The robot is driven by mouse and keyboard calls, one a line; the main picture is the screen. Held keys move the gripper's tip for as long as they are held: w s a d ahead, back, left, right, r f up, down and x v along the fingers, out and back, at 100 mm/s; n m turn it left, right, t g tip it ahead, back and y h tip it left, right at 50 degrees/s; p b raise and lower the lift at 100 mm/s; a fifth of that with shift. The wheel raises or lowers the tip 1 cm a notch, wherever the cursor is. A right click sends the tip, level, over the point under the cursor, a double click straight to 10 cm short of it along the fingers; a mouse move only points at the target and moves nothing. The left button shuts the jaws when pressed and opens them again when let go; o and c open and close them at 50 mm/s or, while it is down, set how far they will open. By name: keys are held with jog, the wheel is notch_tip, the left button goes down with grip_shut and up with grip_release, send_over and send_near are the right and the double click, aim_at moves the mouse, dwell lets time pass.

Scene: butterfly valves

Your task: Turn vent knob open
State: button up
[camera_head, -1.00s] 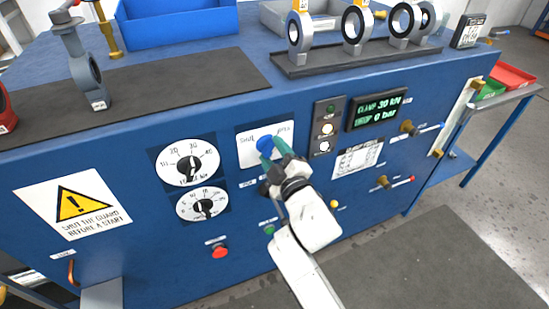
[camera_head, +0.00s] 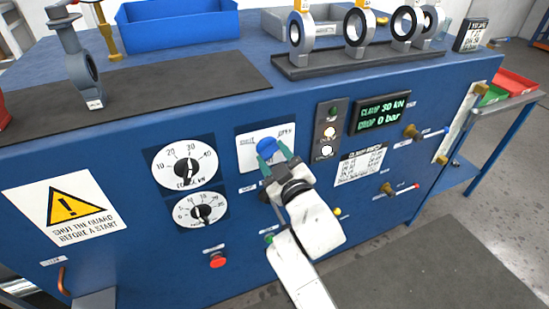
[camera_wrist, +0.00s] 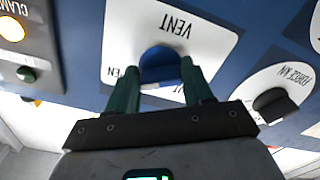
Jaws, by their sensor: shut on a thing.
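The blue vent knob (camera_head: 267,146) sits on a white plate (camera_head: 247,158) on the front of the blue bench, with a word at its upper left and "OPEN" at its upper right. My gripper (camera_head: 276,158) reaches it from below right, with its green fingers shut on the knob. In the wrist view the knob (camera_wrist: 160,64) shows between the two green fingers (camera_wrist: 160,82), under the upside-down word "VENT". The way the knob points is hard to make out, as the fingers cover part of it.
Two dials, the upper (camera_head: 186,164) and lower (camera_head: 201,209), lie left of the knob. A button strip (camera_head: 327,131) and a display (camera_head: 380,111) reading "CLAMP 30 kN" and "0 bar" lie right. A red button (camera_head: 217,260) is below. Brass-ended levers (camera_head: 411,131) stick out at right.

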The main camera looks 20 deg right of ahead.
jog(key=o, duration=1)
jog(key=shift+w+f, duration=0.1)
jog(key=shift+o, duration=0.2)
jog(key=s, duration=1.1)
jog(key=shift+w, duration=0.1)
